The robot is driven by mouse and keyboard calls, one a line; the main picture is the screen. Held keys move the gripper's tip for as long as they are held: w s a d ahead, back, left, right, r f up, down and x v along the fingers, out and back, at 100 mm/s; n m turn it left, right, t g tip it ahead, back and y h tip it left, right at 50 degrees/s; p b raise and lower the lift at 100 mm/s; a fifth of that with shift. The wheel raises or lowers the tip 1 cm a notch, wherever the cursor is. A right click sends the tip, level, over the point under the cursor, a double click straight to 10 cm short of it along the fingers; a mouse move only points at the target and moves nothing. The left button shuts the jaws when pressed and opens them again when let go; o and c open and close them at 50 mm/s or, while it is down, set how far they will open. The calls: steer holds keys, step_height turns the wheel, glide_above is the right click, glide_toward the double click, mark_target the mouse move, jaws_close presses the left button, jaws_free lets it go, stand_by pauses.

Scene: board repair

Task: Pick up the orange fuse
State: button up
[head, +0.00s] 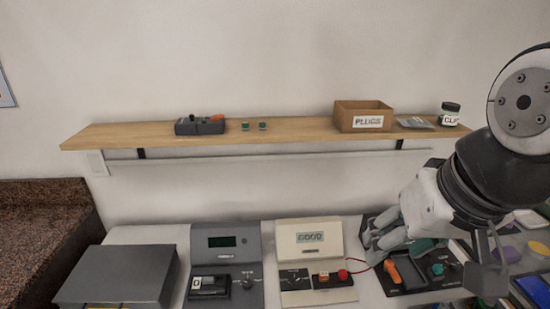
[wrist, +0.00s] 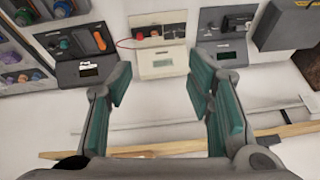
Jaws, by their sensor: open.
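A small orange block (head: 323,276), which looks like the orange fuse, sits on the cream tester (head: 288,240) whose display reads GOOD. It also shows in the wrist view (wrist: 155,32). A longer orange piece (head: 393,271) lies on a dark device to the right, also seen in the wrist view (wrist: 99,41); I cannot tell what it is. My gripper (head: 380,237) is above the dark device, right of the cream tester. In the wrist view its teal-padded fingers (wrist: 160,88) are spread apart, with nothing between them.
A grey tester (head: 227,239) and a dark box (head: 120,275) stand to the left. A wooden shelf (head: 290,128) above holds a PLUGS box (head: 362,116), a dark device with an orange part (head: 200,125) and a jar (head: 450,113). Bins with coloured parts crowd the right.

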steer(key=w+a+f+m+g+y+b, duration=0.1)
steer(key=w+f+m+g, duration=0.1)
steer(key=w+f+m, duration=0.45)
steer(key=m+g+h+b, duration=0.25)
steer(key=m+b, duration=0.25)
steer(key=m, duration=0.5)
glide_above(324, 274)
steer(key=shift+y, duration=0.45)
steer(key=f, duration=2.9)
steer(key=shift+s+f, duration=0.15)
steer(key=shift+s, duration=0.1)
steer(key=shift+w+f, duration=0.15)
steer(key=shift+f, duration=1.25)
steer(key=shift+w+f, duration=0.1)
steer(key=shift+f, duration=1.25)
jaws_close()
